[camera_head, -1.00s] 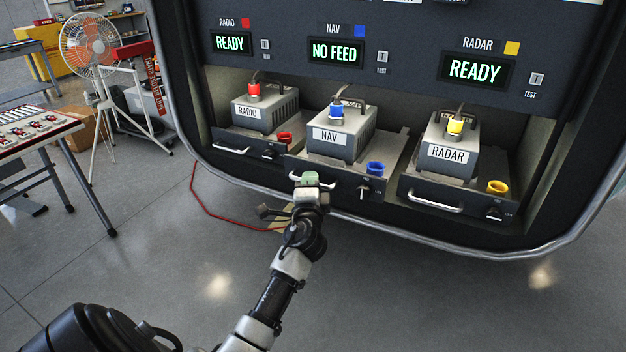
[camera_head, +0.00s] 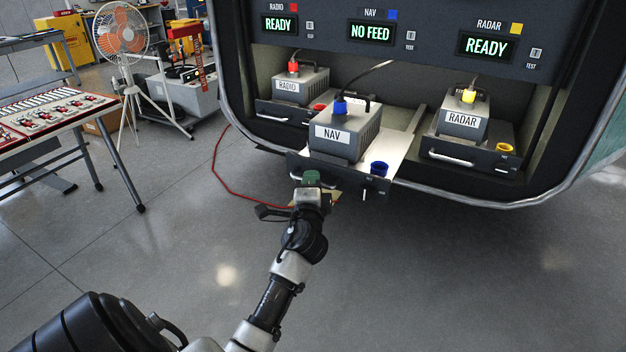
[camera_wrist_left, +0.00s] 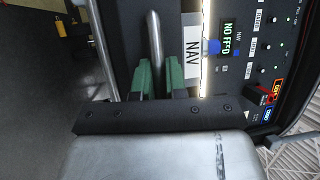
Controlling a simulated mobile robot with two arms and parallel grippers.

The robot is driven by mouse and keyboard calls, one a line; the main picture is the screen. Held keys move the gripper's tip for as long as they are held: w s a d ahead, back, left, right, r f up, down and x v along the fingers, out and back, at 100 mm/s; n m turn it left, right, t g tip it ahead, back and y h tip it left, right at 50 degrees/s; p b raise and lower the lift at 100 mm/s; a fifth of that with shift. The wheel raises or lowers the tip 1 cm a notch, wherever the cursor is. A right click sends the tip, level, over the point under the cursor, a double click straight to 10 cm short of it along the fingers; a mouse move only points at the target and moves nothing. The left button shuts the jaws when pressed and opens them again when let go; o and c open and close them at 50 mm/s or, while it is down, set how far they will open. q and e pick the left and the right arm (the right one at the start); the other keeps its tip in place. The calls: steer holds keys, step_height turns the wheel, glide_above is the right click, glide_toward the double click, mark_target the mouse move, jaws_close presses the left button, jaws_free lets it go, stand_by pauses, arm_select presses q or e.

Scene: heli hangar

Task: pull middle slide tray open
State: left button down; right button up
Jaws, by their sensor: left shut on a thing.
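The middle slide tray (camera_head: 402,155) carries the grey NAV box (camera_head: 345,135) and sticks out of the bay well past the RADIO and RADAR trays. The NAV box has a blue plug with a cable on top, and a blue socket (camera_head: 379,168) sits on the tray beside it. My left gripper (camera_head: 312,180) is at the left part of the tray's front, shut on its handle. In the left wrist view the green fingertips (camera_wrist_left: 157,78) close around the silver handle bar (camera_wrist_left: 154,42), near the NAV label (camera_wrist_left: 193,52). My right gripper is not in view.
The RADIO tray (camera_head: 290,112) and RADAR tray (camera_head: 462,152) sit back in the bay on either side. The NAV display (camera_head: 371,32) reads NO FEED. A red cable (camera_head: 217,165) lies on the floor at left. A work table (camera_head: 75,115) and fan stand farther left. Open floor lies in front.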

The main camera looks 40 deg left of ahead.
arm_select(q)
steer(key=shift+s, duration=0.2)
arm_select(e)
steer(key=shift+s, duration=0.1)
arm_select(q)
steer(key=c, duration=1.2)
jaws_free()
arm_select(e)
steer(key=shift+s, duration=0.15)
arm_select(q)
steer(key=shift+d, duration=0.1)
steer(key=b+v, duration=0.2)
steer(key=v, duration=0.8)
steer(key=shift+s+d, duration=0.2)
steer(key=shift+s, duration=0.1)
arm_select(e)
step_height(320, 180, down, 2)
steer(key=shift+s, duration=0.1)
arm_select(q)
steer(key=shift+f, duration=0.15)
